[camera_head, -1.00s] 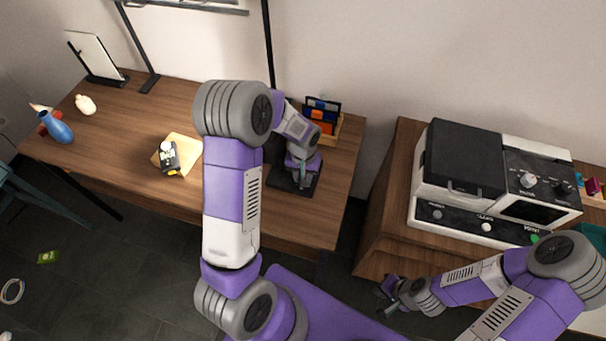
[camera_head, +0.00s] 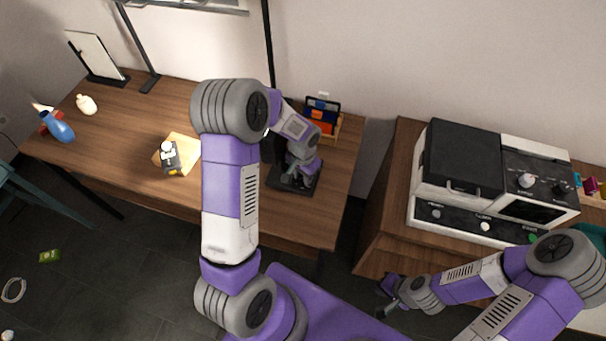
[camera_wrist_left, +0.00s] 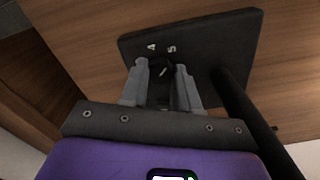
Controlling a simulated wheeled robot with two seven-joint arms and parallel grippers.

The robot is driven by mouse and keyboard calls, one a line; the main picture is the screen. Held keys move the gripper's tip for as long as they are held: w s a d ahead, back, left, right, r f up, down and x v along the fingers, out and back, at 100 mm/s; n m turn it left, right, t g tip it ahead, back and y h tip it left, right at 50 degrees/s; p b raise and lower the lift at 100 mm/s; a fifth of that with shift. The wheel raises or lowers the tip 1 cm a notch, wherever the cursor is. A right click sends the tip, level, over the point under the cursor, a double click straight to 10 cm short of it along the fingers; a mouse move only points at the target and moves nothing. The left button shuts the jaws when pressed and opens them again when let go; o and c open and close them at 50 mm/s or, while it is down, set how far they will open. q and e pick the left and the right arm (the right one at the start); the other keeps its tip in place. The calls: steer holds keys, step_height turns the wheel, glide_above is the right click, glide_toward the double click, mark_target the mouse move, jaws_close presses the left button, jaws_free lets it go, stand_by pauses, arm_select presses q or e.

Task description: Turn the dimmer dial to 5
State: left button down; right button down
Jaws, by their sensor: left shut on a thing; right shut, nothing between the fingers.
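The dimmer dial (camera_wrist_left: 161,78) is a dark round knob with a white pointer mark, seen in the left wrist view. It sits on a black plate (camera_wrist_left: 222,40), which also shows on the table in the head view (camera_head: 307,190). White numerals 4 and 5 are printed beyond the knob; its other numerals are hidden or out of view. The pointer mark slants up toward the 5 side; its exact setting is hard to tell. My left gripper (camera_wrist_left: 162,70) is shut on the knob, one finger on each side. My right gripper (camera_head: 386,305) is shut and empty, low in front of the cabinet.
A dark post (camera_wrist_left: 240,100) rises from the plate close beside my left gripper. An organizer with colored items (camera_head: 322,118) stands behind the plate. A cutting-board-like block (camera_head: 188,143) lies left on the table. An appliance (camera_head: 460,175) stands on the right cabinet.

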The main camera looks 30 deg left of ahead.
arm_select(q)
steer(key=c, duration=0.8)
jaws_free()
step_height(320, 180, up, 8)
steer(key=shift+f+p, duration=0.2)
steer(key=shift+p, duration=0.75)
